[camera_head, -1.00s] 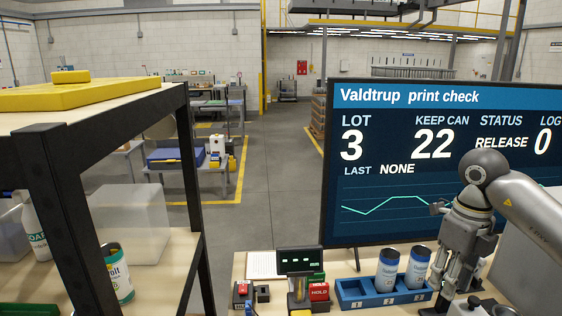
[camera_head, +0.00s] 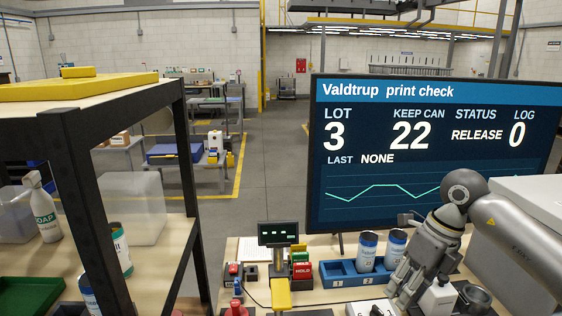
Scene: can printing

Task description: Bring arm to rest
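My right arm comes in from the right. Its grey gripper (camera_head: 398,287) points down and left in front of the blue rack (camera_head: 345,281), close to the front of the table. Its fingertips are small and overlap other things, so I cannot tell whether they are apart. No can shows clearly between them. My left gripper is not in view. Two blue-and-white cans, one on the left (camera_head: 366,252) and one on the right (camera_head: 396,247), stand upright in the rack. The gripper partly covers the rack's right end.
A large screen (camera_head: 430,150) stands behind the rack and reads "RELEASE". A small display (camera_head: 278,233) and a red HOLD block (camera_head: 302,270) are left of the rack. A black-framed shelf (camera_head: 85,200) fills the left side, with a soap bottle (camera_head: 43,207) on it.

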